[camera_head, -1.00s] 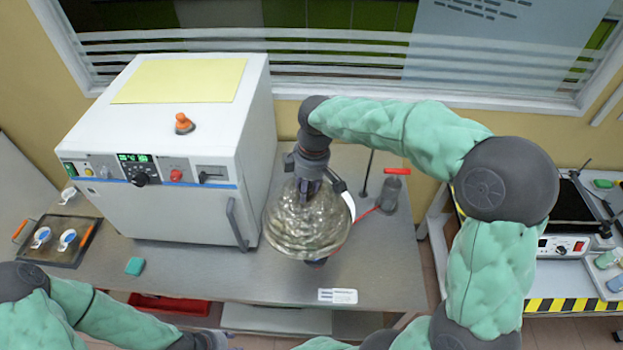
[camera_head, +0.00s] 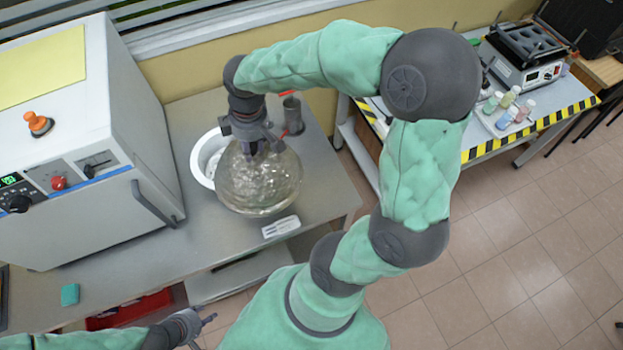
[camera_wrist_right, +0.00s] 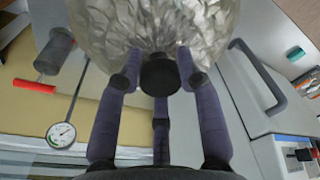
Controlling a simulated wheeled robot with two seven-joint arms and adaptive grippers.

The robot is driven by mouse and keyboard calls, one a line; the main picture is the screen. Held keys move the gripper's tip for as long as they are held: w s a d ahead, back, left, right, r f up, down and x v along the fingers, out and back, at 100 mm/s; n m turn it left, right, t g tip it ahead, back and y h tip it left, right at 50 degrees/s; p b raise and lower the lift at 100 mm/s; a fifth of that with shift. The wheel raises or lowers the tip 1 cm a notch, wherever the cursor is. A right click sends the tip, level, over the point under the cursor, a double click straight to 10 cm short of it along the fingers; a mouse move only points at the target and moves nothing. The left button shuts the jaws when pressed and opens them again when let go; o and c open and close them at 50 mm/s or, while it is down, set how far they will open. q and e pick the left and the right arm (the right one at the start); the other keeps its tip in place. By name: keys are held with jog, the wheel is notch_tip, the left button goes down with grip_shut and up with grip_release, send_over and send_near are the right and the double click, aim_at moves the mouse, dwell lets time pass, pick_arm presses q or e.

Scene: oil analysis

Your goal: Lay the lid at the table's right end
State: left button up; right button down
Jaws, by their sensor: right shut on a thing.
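The table's right end shows bare metal beyond the dome. My left gripper (camera_head: 207,322) is low at the front, apart from the lid; its jaw state is unclear.
A white oven (camera_head: 75,150) stands left of the lid. A grey cylinder with a red handle (camera_head: 292,112) stands behind it. A white label (camera_head: 281,227) lies near the front edge. A striped bench (camera_head: 540,125) stands beyond a floor gap. A dial gauge (camera_wrist_right: 61,134) shows in the wrist view.

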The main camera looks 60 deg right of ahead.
jog(key=s+d+f+m+b, duration=0.1)
jog(key=s+d+f+m, duration=0.15)
jog(key=s, duration=0.25)
jog(key=s+d+f+m+h, duration=0.1)
jog(key=s+f+m, duration=0.1)
jog(key=s+f, duration=0.15)
jog(key=s+d+f+m+b, duration=0.1)
jog(key=s+d+f+m, duration=0.15)
jog(key=s, duration=0.25)
jog(key=w+d+f+b, duration=0.1)
jog(key=w+d+f, duration=0.6)
jog(key=d+f, duration=0.4)
jog(key=shift+d+f, duration=0.2)
jog(key=shift+f, duration=0.8)
jog(key=shift+b, duration=0.3)
jog(key=c, duration=0.8)
grip_release()
jog(key=shift+f, duration=0.1)
jog(key=r, duration=0.4)
jog(key=s+r+p, duration=0.1)
jog(key=r, duration=0.7)
jog(key=shift+s+a+p, duration=0.15)
jog(key=shift+s+p, duration=0.05)
jog(key=shift+p, duration=0.15)
